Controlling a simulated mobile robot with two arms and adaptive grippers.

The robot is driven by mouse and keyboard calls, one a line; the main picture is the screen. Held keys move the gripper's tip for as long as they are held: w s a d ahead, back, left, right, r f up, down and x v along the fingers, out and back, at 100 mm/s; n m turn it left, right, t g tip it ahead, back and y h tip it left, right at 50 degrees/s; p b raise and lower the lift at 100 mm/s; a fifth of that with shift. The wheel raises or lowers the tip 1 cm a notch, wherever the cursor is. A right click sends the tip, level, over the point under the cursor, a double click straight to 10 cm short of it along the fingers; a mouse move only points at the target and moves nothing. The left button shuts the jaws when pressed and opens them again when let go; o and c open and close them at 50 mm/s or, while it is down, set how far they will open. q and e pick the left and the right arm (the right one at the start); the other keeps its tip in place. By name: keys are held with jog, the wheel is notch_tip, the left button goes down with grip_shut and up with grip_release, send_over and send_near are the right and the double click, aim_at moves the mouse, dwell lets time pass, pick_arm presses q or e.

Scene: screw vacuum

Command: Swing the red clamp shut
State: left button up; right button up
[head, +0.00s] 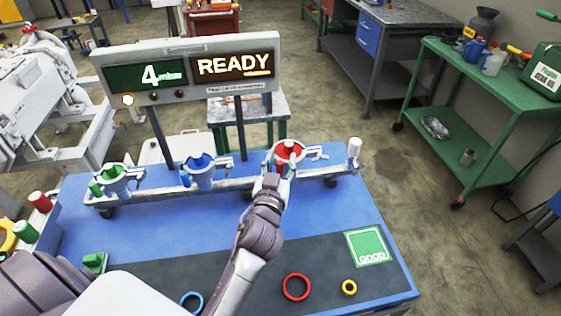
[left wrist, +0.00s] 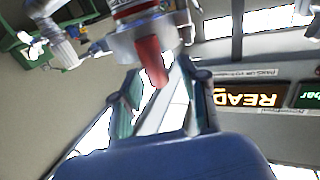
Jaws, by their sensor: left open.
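The red clamp (head: 289,150) sits on the right part of the light rail on the blue table, with a pale metal ring and fittings around it. In the left wrist view its red handle (left wrist: 151,62) hangs down toward the gap between my fingers, below a pale metal collar (left wrist: 143,36). My left gripper (head: 274,181) is right in front of the clamp in the head view, partly covering it. In the left wrist view the left gripper (left wrist: 167,82) is open, its fingers on either side of the handle's lower end. I cannot tell whether they touch it. My right gripper is not in view.
The rail (head: 238,184) also bears a green clamp (head: 113,172), a blue clamp (head: 200,163) and a white cylinder (head: 354,150). A display (head: 190,70) behind reads "4 mbar" and "READY". Rings and a green "GOOD" pad (head: 367,247) lie on the table's front part.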

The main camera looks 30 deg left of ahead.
pick_arm(q)
notch_tip(320, 180, up, 10)
jog(key=shift+f, duration=0.1)
dwell(0.6)
